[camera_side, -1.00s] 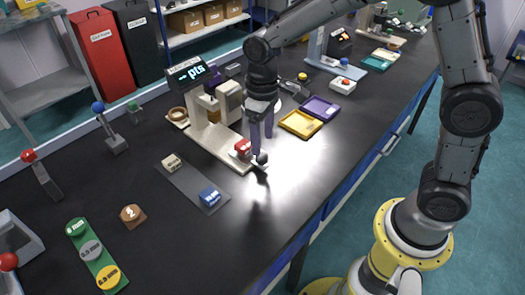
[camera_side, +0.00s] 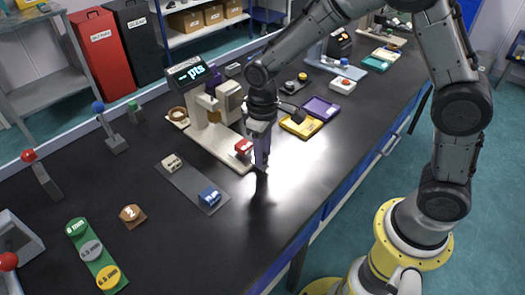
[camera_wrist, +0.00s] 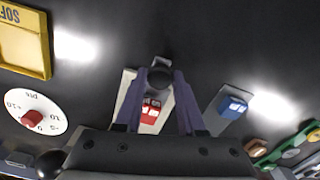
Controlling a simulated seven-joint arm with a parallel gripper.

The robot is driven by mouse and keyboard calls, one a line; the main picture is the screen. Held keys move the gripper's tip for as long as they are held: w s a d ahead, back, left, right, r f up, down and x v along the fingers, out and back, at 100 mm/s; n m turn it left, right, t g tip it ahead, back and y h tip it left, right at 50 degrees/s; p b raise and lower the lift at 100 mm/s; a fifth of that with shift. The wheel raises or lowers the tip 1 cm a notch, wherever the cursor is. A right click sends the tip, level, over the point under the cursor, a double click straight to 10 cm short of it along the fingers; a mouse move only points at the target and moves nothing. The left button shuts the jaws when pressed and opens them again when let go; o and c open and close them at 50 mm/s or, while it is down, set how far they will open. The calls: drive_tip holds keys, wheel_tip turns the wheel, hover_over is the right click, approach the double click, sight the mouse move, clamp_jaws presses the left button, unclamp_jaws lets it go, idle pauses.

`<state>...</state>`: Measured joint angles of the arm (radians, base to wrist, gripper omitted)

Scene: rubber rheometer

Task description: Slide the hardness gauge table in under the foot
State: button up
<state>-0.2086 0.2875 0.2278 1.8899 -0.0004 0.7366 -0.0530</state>
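The hardness gauge (camera_side: 205,100) has a lit display reading "pts" and a long pale base rail (camera_side: 222,150). A red block (camera_side: 243,147) sits near the rail's front end, well out in front of the gauge head; it also shows in the wrist view (camera_wrist: 150,110). A dark round knob (camera_wrist: 160,77) is at the table's front end. My gripper (camera_side: 262,164) is low at that end. In the wrist view its purple fingers (camera_wrist: 160,74) lie on both sides of the knob and appear to touch it. The foot is hidden by the gauge head.
A grey strip with a blue block (camera_side: 209,196) and a beige block lies beside the rail. Yellow (camera_side: 301,126) and purple (camera_side: 321,108) trays lie on the other side. A white dial (camera_wrist: 35,112) shows in the wrist view. The bench front is clear.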

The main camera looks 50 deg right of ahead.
clamp_jaws()
idle(0.9)
